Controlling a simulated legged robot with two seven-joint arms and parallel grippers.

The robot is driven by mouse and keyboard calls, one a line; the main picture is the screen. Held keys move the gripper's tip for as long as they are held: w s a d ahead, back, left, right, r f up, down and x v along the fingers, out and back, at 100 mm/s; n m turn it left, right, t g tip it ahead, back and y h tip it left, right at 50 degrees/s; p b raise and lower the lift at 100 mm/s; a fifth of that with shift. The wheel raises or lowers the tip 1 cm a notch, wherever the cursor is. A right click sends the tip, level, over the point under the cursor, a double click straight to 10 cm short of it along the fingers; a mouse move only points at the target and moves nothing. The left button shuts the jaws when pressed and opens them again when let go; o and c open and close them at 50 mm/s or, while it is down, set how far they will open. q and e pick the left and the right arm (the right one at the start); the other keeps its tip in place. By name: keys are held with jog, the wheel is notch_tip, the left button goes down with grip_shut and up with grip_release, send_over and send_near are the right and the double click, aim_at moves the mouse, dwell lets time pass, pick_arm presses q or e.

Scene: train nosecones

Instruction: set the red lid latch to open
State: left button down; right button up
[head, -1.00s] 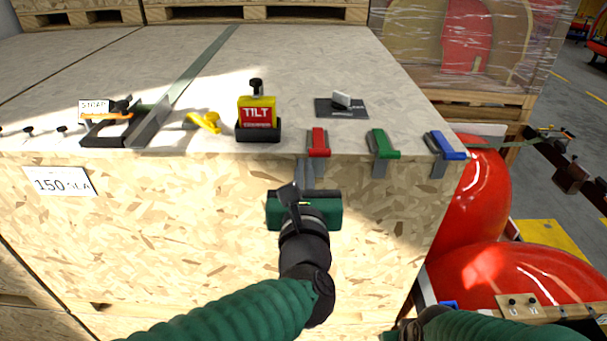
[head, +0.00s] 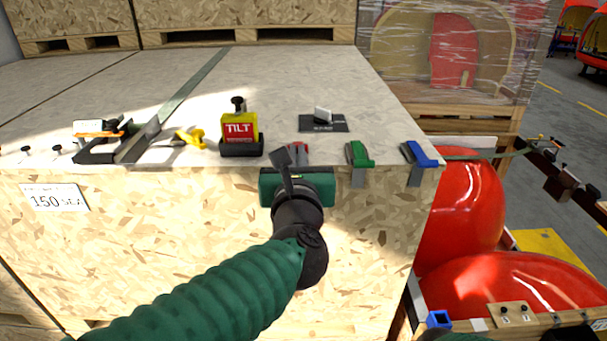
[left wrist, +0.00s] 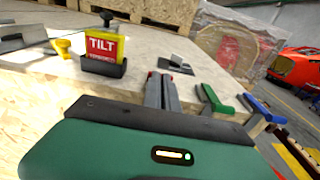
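The red latch (head: 305,148) sits at the crate top's front edge, left of the green latch (head: 359,154) and blue latch (head: 420,155). My left gripper (head: 297,156) is at the red latch, its grey fingers overlapping it and hiding much of it. In the left wrist view the grey fingers (left wrist: 161,92) reach up to the red latch, with only a little red showing near their tips. I cannot tell whether they are closed on it or just beside it. My right gripper is not seen; only part of my right arm shows at the bottom right.
A yellow TILT block (head: 238,132) stands on the crate top (head: 270,85), left of the red latch. A dark plate with a light lever (head: 323,121) lies behind the latches. A yellow clip (head: 190,138) and a strap buckle (head: 100,148) are farther left. Red rounded nosecones (head: 462,205) stand right of the crate.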

pick_arm(q)
jog(key=shift+w+r, duration=2.25)
jog(key=shift+r, duration=0.3)
jog(key=shift+w, duration=0.2)
